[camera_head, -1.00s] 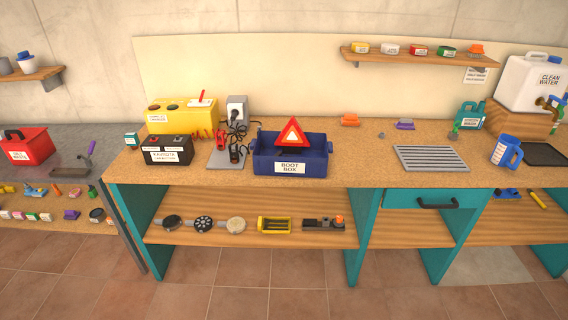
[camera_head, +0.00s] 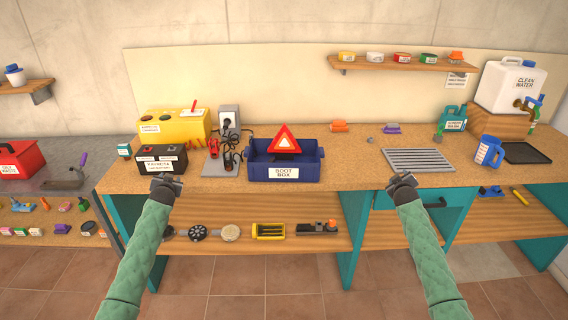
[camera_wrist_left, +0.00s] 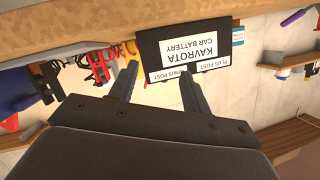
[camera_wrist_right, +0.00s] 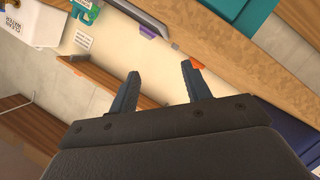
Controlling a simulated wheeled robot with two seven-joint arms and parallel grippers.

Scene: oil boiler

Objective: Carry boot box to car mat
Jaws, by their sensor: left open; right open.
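The blue boot box (camera_head: 284,173) stands on the wooden bench top, with a white label on its front and a red warning triangle (camera_head: 285,140) upright in it. Its blue side also shows at the left edge of the left wrist view (camera_wrist_left: 15,92). My left gripper (camera_head: 167,184) is open and empty in front of the bench, left of the box and near the black car battery (camera_head: 163,160). My right gripper (camera_head: 402,180) is open and empty at the bench's front edge, right of the box.
Bench top between box and grate is mostly clear. A lower shelf (camera_head: 300,243) holds small parts.

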